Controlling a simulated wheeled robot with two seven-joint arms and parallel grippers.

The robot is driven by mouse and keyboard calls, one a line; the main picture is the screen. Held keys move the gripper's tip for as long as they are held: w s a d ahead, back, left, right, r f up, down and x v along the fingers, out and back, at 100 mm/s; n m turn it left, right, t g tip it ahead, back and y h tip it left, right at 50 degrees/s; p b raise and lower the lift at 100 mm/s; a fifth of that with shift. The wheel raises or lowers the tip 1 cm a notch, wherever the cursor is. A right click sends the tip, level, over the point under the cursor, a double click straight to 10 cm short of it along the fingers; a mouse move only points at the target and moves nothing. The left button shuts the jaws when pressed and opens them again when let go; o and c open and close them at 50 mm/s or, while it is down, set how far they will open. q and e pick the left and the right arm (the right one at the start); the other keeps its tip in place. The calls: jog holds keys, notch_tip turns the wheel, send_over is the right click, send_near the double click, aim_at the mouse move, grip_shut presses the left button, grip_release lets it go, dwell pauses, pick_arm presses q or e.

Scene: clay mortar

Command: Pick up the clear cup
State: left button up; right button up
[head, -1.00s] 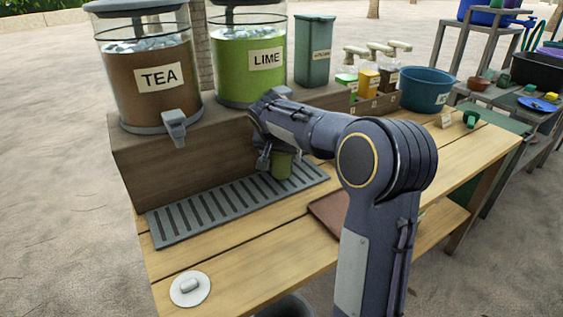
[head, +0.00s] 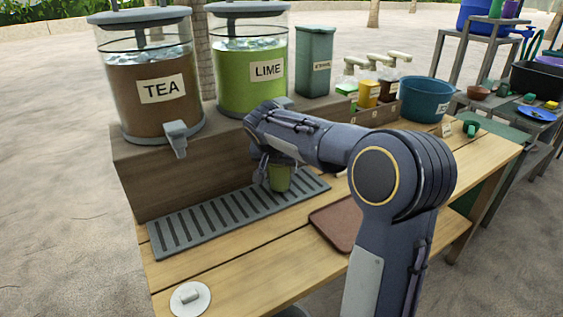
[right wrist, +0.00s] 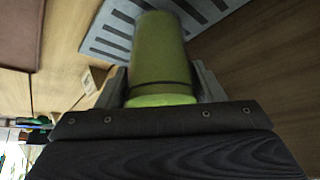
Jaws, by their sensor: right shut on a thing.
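The clear cup (head: 279,178) looks green, as if filled with lime drink, and is over the right part of the slatted drip tray (head: 185,235). I cannot tell whether its base touches the tray. My right gripper (head: 272,168) is shut on it, below the lime dispenser's tap. In the right wrist view the cup (right wrist: 158,55) sits between the two fingers (right wrist: 160,85), one on each side. The arm hides part of the cup's surroundings in the head view. My left gripper is not in view.
The tea dispenser (head: 150,85) and lime dispenser (head: 250,75) stand on a wooden riser (head: 150,180) behind the tray. A brown board (head: 338,222) lies right of the tray. A white lid (head: 190,299) is at front left. A blue tub (head: 424,99) stands back right.

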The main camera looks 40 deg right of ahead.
jog(key=s+a, duration=0.9)
jog(key=a, duration=0.3)
jog(key=shift+s, duration=0.2)
